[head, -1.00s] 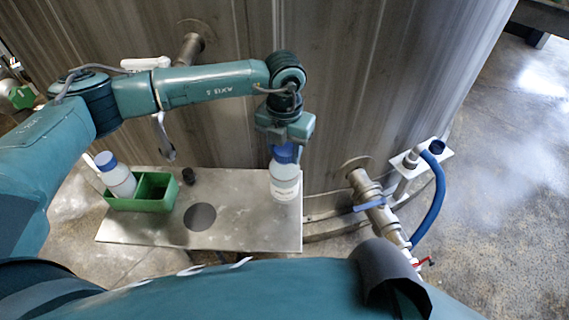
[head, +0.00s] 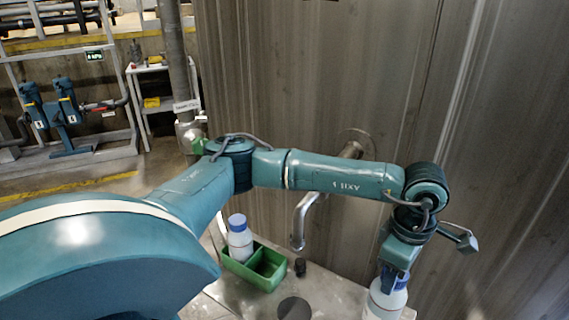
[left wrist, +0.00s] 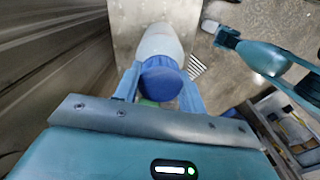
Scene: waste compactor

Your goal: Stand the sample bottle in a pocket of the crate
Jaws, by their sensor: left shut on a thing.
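The sample bottle (head: 384,302), white with a blue cap, is upright in my left gripper (head: 395,278), at the lower right of the head view. Its base is cut off there, so I cannot tell whether it touches the table. In the left wrist view the blue fingers (left wrist: 158,88) close on both sides of the bottle (left wrist: 160,42) at its cap. The green crate (head: 248,272) stands left of it on the table; its left pocket holds another blue-capped bottle (head: 240,240), its right pocket looks empty. My right gripper (left wrist: 212,28) shows small in the left wrist view, its jaws unclear.
A small black cylinder (head: 300,267) stands just right of the crate. A dark round disc (head: 294,309) lies on the table (head: 335,295) between crate and held bottle. A bent metal pipe (head: 302,222) sticks out from the tank wall (head: 300,90) above the table.

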